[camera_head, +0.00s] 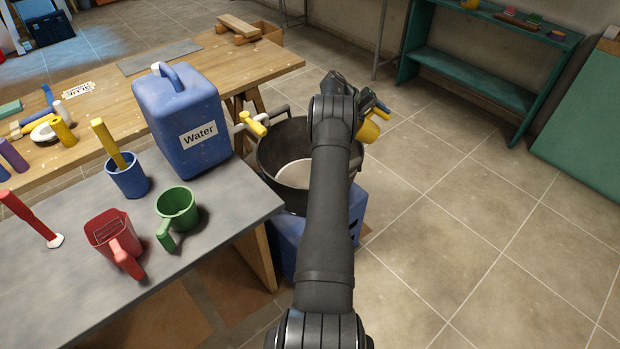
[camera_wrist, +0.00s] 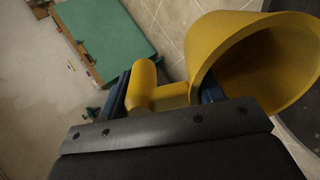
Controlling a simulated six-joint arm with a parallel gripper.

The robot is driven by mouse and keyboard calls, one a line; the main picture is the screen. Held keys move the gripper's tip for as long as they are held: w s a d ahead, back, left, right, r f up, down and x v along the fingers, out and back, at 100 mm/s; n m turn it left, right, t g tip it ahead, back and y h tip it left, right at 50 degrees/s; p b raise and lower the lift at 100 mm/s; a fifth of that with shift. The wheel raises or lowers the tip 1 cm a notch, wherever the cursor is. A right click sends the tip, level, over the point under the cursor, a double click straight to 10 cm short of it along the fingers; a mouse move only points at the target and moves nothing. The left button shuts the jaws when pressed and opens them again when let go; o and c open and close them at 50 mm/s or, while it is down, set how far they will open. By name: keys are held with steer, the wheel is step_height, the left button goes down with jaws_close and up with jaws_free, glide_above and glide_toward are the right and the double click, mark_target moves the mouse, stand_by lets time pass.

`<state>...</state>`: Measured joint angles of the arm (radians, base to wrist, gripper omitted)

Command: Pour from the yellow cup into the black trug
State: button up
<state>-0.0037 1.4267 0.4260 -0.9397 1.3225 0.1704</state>
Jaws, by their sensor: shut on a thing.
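My gripper (camera_head: 373,107) is shut on the handle of the yellow cup (camera_head: 369,130). The cup is held over the right side of the black trug (camera_head: 268,160), partly hidden behind my arm. In the wrist view the cup (camera_wrist: 215,65) lies tilted, its wide mouth towards the right. The handle is between my blue fingers. I see no contents in the visible part of the cup. The trug stands on a blue crate and has a pale round patch inside; my arm hides its middle. A dark surface at the wrist view's right edge may be the trug.
A blue water container (camera_head: 178,120) with a yellow-handled tap stands left of the trug. A blue cup (camera_head: 127,180), green cup (camera_head: 177,207) and red scoop (camera_head: 112,236) stand on the grey bench. A green shelf (camera_head: 480,62) is at the back right. The floor at right is clear.

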mark_target(378, 108)
steer(key=shift+r, duration=3.55)
steer(key=shift+c, duration=0.5)
steer(key=shift+s, duration=0.1)
steer(key=shift+s+r+y, duration=0.15)
steer(key=shift+s+y, duration=0.15)
steer(key=shift+y, duration=0.2)
steer(key=s+a+g+y, duration=0.1)
steer(key=s+y, duration=0.6)
steer(key=y, duration=0.3)
steer(key=shift+a, duration=0.25)
steer(key=s+a+r, duration=0.2)
steer(key=s, duration=0.8)
steer(key=shift+r, duration=0.35)
